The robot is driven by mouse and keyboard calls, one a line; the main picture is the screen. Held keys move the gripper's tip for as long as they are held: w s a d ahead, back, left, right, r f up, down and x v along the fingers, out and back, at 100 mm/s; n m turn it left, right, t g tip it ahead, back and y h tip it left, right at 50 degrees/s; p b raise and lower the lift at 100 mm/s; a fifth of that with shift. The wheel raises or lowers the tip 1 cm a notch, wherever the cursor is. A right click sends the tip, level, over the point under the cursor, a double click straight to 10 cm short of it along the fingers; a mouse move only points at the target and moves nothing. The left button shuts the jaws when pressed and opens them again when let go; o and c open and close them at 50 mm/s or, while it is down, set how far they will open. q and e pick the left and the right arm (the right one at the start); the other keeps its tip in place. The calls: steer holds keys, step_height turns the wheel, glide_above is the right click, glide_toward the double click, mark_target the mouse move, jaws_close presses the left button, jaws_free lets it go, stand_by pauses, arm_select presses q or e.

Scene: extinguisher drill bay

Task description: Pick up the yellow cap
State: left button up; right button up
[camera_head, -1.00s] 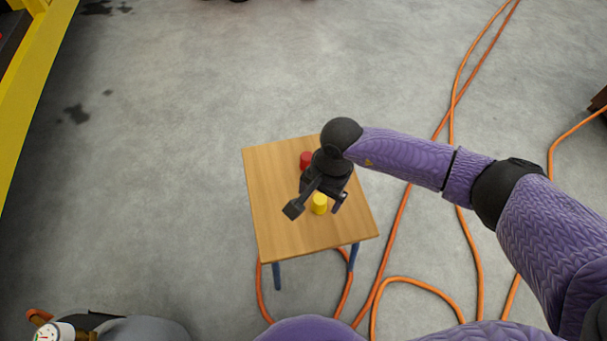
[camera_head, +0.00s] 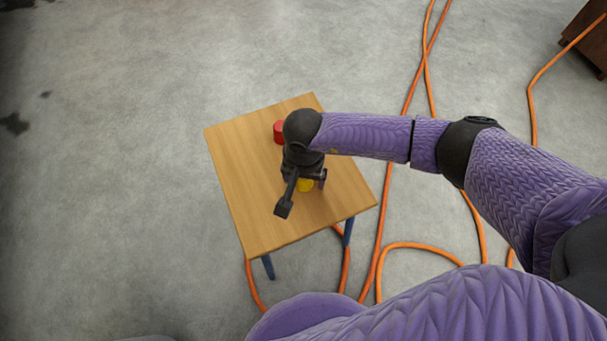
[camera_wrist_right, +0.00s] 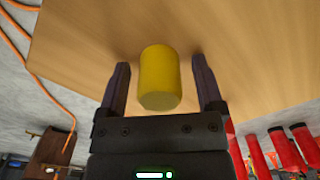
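The yellow cap (camera_head: 305,185) is on the small wooden table (camera_head: 250,215), partly hidden under my right gripper in the head view. In the right wrist view the yellow cap (camera_wrist_right: 160,77) lies between the two fingers, with a gap on each side. My right gripper (camera_wrist_right: 160,80) is open around the cap and does not appear to touch it; it also shows over the table in the head view (camera_head: 304,196). My left gripper is not in view.
A red cap (camera_head: 280,132) stands on the table behind my right gripper. Orange hoses (camera_head: 383,215) run over the floor beside and under the table. Several red cylinders (camera_wrist_right: 285,150) show in the right wrist view. The table's left part is clear.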

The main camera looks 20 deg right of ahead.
jaws_close()
steer(key=shift+r, duration=0.1)
step_height(320, 180, up, 10)
steer(key=p, duration=0.6)
steer(key=shift+r+p, duration=0.15)
steer(key=shift+p, duration=0.15)
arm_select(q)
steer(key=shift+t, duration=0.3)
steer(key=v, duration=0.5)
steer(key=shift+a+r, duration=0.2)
arm_select(e)
steer(key=shift+f, duration=0.2)
steer(key=shift+a, duration=0.1)
